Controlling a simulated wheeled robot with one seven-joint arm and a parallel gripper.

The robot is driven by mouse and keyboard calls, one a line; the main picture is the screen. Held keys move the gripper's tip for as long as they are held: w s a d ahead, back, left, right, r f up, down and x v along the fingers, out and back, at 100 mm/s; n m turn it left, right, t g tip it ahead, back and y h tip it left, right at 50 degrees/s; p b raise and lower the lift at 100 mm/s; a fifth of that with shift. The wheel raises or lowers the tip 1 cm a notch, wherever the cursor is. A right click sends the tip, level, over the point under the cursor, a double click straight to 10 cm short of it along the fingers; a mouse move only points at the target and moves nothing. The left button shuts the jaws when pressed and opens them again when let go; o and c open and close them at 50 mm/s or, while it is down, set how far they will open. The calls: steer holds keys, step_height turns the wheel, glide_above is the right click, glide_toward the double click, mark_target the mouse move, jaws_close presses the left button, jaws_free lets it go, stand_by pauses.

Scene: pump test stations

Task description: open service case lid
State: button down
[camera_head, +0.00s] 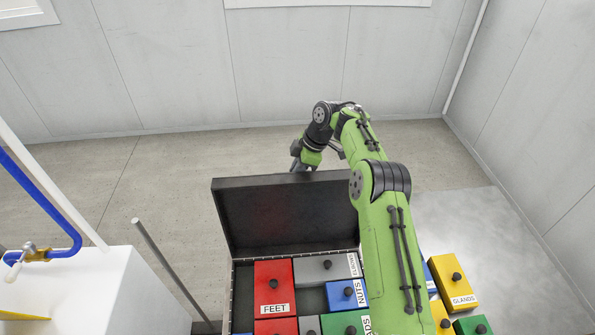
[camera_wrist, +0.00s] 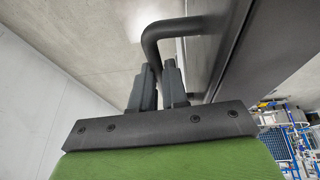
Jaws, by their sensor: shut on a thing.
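The black service case (camera_head: 243,285) stands open in the head view. Its lid (camera_head: 285,218) is raised roughly upright at the hinge, with its inner face toward me. My gripper (camera_head: 299,165) is at the lid's top edge, on the far side, partly hidden by the lid. In the wrist view, my gripper (camera_wrist: 160,72) is shut on the lid's black bent handle (camera_wrist: 183,26). The lid's dark outer face (camera_wrist: 232,50) shows beside the fingers.
Inside the case lie labelled blocks with knobs: a red FEET block (camera_head: 273,282), a grey block (camera_head: 325,267) and a blue NUTS block (camera_head: 343,293). A yellow GLANDS block (camera_head: 455,280) lies right of my arm. A white cabinet (camera_head: 115,290) stands left.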

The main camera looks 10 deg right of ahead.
steer(key=shift+w+f, duration=0.3)
steer(key=shift+f, duration=0.1)
steer(key=shift+w, duration=0.15)
steer(key=shift+f, duration=0.1)
steer(key=c, duration=1.4)
jaws_free()
steer(key=shift+o, duration=1.3)
steer(key=shift+w, duration=0.1)
steer(key=shift+r, duration=0.2)
